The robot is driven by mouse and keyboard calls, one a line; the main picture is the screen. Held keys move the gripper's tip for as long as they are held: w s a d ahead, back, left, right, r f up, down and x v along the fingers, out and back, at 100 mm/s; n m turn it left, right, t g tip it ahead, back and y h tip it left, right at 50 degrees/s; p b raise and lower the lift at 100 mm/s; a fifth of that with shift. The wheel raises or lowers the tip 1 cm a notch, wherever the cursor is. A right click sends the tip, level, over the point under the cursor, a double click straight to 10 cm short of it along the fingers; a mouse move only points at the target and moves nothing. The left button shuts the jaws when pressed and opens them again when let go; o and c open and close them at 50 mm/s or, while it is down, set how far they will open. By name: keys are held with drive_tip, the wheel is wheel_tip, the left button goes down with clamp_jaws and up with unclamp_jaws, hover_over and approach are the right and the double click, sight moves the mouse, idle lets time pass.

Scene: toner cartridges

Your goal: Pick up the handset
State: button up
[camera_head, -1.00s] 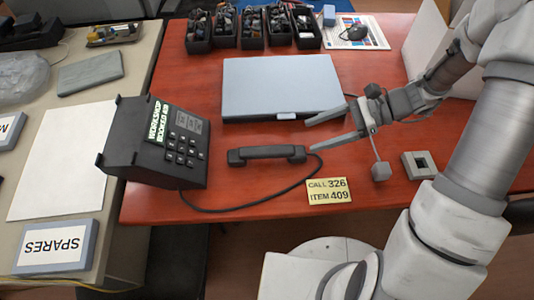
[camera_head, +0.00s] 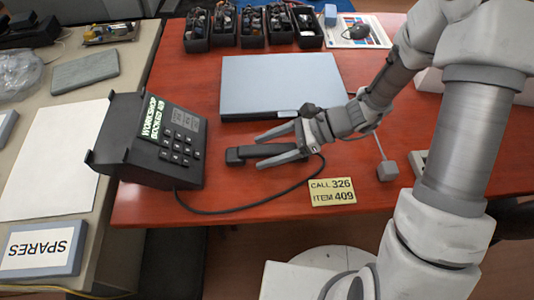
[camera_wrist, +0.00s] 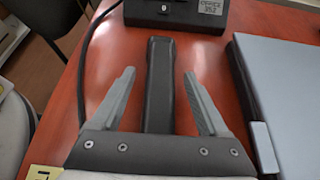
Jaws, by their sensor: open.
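The black handset (camera_head: 240,154) lies on the red table in front of the closed laptop, with its cord running to the black desk phone (camera_head: 152,140). My gripper (camera_head: 256,149) is open over the handset's right part. In the wrist view the handset (camera_wrist: 160,85) runs lengthwise between the two grey fingers of my gripper (camera_wrist: 158,85), with a gap on each side. The handset's near end is hidden behind the gripper body. Whether the fingertips touch the table is not clear.
The closed grey laptop (camera_head: 268,85) lies just behind the handset. A yellow note (camera_head: 332,191) and a small grey block on a rod (camera_head: 387,170) are at the right. Several black bins (camera_head: 253,29) stand at the back. The table's front middle is clear.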

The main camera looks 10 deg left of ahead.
clamp_jaws()
idle(0.4)
drive_tip(key=shift+r, duration=0.1)
